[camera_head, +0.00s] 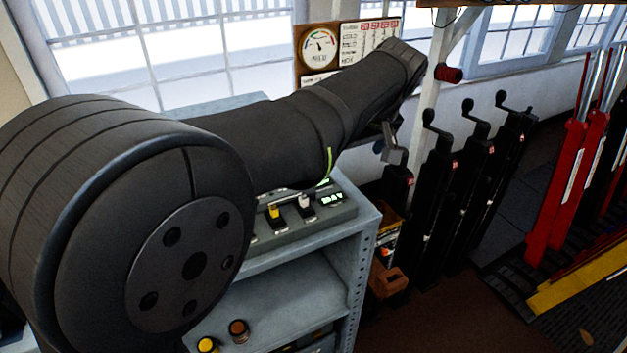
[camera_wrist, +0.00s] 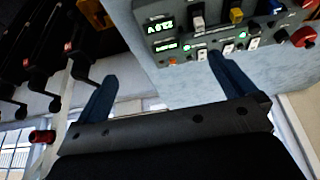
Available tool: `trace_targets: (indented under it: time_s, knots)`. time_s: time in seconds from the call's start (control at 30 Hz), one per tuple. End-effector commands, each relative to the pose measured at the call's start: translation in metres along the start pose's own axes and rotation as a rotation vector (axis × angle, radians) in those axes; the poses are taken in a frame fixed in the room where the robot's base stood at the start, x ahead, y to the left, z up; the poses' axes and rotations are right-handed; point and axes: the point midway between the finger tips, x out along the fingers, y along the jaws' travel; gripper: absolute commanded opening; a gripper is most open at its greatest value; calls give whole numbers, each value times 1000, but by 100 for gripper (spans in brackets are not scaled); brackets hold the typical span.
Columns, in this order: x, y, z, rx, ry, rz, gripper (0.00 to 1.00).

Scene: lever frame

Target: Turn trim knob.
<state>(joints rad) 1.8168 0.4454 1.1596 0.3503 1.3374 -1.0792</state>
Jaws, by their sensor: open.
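A grey control panel (camera_wrist: 215,30) shows at the top of the wrist view. It carries a lit green display (camera_wrist: 160,27), a white lever (camera_wrist: 197,21), a yellow lever (camera_wrist: 236,15) and a red knob (camera_wrist: 303,37). I cannot tell which control is the trim knob. My gripper (camera_wrist: 162,69) is open, its two dark blue fingers spread wide with nothing between them. The right finger overlaps the panel's near edge in the picture; I cannot tell whether it touches. In the head view the panel (camera_head: 335,209) is partly hidden behind my arm.
The panel stands on a grey metal shelf unit (camera_head: 350,255). Black crank levers (camera_head: 437,190) stand to its right, with red levers (camera_head: 565,185) farther right. A gauge board (camera_head: 319,45) and windows are behind. A red cylinder (camera_head: 448,73) sticks out from a white post.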

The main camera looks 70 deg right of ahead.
Motion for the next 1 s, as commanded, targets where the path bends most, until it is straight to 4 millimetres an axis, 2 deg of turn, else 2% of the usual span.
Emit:
trace_targets:
  time_s: [0.27, 0.5, 0.53, 0.67, 0.77, 1.0]
  knots:
    - [-2, 0, 0, 0, 0, 0, 100]
    - [-2, 0, 0, 0, 0, 0, 53]
    - [-2, 0, 0, 0, 0, -1, 50]
    - [3, -11, -13, -11, -15, -15, 50]
    - [12, -36, -37, -35, -47, -41, 50]
    - [37, -130, -110, -100, -182, -104, 50]
